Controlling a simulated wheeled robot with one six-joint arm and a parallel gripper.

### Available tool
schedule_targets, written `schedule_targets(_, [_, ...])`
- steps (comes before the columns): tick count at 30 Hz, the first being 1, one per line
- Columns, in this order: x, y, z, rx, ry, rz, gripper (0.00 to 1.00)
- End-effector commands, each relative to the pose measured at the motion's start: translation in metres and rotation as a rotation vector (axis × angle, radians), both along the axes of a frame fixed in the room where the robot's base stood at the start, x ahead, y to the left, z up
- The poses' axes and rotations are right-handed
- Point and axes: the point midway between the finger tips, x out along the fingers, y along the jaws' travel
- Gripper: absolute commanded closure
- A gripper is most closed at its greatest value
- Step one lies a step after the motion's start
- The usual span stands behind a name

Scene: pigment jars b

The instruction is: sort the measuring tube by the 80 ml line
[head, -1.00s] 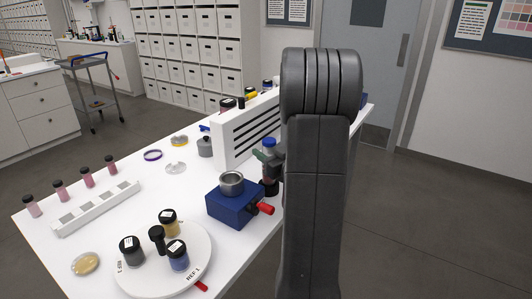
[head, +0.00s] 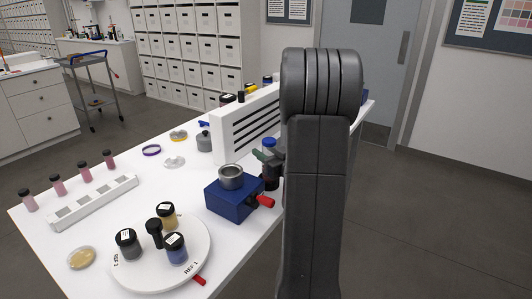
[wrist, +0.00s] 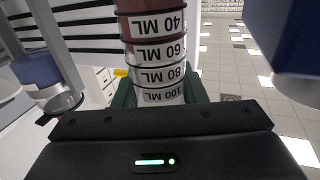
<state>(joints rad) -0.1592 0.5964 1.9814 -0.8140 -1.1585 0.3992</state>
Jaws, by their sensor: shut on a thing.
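In the wrist view the measuring tube (wrist: 156,60) stands between my gripper's green fingers (wrist: 158,92), which are shut on it. Its marks 40, 60, 80 and 100 ML show upside down in the picture. Dark red shows around the 40 and 60 marks; the glass near 80 and 100 looks pale and greyish. I cannot tell the exact level. The tube's far end is cut off by the picture edge. In the head view my gripper (head: 268,157) is partly hidden behind my arm, beside the blue device, and the tube is mostly hidden.
The blue device (head: 228,202) with a metal cup (head: 231,177) and red knob stands close by. A white slotted panel (head: 245,130) is behind it. A white rack (head: 95,203), a round turntable (head: 145,278) with dark-capped jars, and pink vials (head: 85,172) stand left.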

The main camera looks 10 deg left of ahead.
Motion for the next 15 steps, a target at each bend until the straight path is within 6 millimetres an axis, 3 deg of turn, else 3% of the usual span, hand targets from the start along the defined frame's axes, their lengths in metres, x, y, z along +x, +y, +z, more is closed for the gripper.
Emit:
schedule_targets(9, [0.0,0.0001,-0.0086,0.001,-0.001,0.0,0.96])
schedule_targets(10, [0.0,0.0001,-0.0075,0.001,-0.001,0.0,0.58])
schedule_targets(13, [0.0,0.0,-0.007,0.001,-0.001,0.0,0.39])
schedule_targets(15, [0.0,0.0,-0.0071,0.0,0.0,0.0,0.37])
